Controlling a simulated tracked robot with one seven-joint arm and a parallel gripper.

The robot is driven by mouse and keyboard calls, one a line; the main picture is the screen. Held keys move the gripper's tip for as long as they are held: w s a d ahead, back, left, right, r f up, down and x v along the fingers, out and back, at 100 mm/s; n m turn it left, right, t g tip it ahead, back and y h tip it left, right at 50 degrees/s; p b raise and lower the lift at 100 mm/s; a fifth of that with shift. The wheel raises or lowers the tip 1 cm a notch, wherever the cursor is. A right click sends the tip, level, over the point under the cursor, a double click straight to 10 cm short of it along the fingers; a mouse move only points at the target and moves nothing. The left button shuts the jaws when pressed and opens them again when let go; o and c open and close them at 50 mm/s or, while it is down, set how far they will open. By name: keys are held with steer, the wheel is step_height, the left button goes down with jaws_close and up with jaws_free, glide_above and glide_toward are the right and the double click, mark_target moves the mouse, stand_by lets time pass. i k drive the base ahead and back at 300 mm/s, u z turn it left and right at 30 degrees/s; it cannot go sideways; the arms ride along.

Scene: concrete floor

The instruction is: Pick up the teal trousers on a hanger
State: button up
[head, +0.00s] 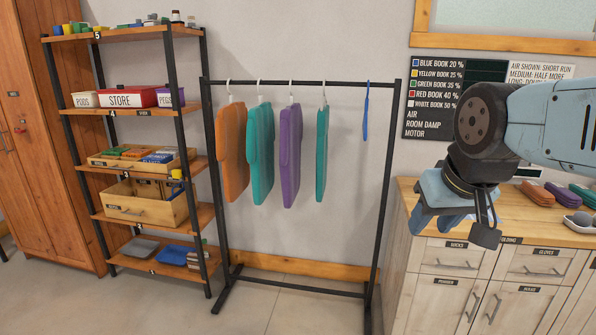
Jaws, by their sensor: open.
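Two teal garments hang on the black rail rack. The narrow, straight one (322,155), fourth from the left, looks like folded trousers on a hanger. The wider one (261,155), second from the left, has a sleeve-like outline. My gripper (440,222) is open and empty at the right, pointing down in front of the wooden counter. It is well to the right of the rack and apart from every garment.
The rack (300,83) also bears an orange garment (232,150), a purple garment (290,155) and a thin blue item (366,112). A loaded shelf (125,115) stands left. The drawer counter (440,255) stands right. Floor before the rack is clear.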

mark_target(322, 150)
steer(key=u, duration=0.05)
steer(key=i, duration=1.15)
steer(key=u, duration=0.1)
